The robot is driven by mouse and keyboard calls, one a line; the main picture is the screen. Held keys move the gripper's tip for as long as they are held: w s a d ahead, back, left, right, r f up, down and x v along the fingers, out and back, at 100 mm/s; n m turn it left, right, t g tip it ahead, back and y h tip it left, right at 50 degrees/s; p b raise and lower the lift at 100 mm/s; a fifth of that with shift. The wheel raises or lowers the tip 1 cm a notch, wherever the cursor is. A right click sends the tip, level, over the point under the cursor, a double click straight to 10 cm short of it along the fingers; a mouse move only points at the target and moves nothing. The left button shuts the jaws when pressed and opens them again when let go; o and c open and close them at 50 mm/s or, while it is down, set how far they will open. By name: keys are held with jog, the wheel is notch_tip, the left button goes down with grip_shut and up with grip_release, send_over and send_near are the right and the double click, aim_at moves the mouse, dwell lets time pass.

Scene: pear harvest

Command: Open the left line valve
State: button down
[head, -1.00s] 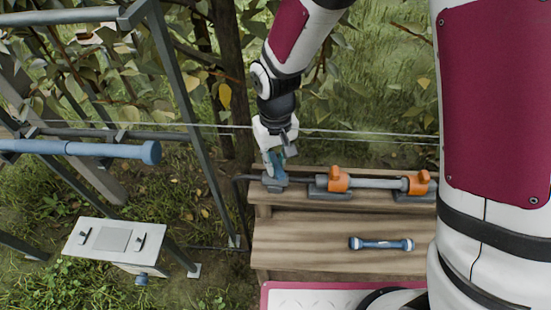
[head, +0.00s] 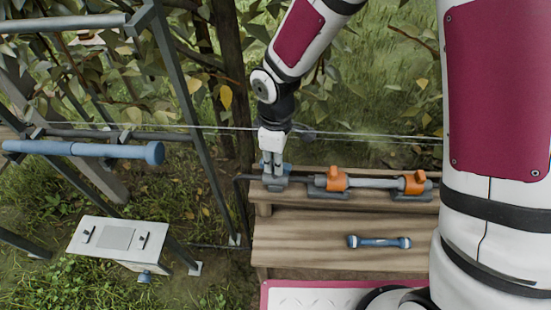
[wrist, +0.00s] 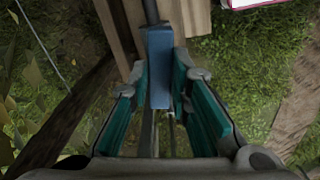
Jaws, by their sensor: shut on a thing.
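The left line valve (head: 273,186) is a blue-grey fitting at the left end of the pipe on the upper wooden shelf. My gripper (head: 272,165) points down onto it from above. Its fingers are closed around the valve's blue handle, which they partly hide in the head view. In the wrist view, the blue handle (wrist: 159,62) is a long block between the two teal-padded fingers of my gripper (wrist: 166,85). The handle's exact angle is hard to tell.
Two orange-topped fittings (head: 337,180) (head: 414,183) sit to the right along the pipe. A blue-ended tube (head: 379,242) lies on the lower bench (head: 300,245). A metal frame (head: 185,105) and a white box (head: 118,238) stand to the left. A thin wire crosses behind my wrist.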

jog(key=shift+n, duration=1.1)
jog(key=shift+p, duration=0.3)
jog(key=c, duration=1.5)
grip_release()
notch_tip(320, 180, up, 12)
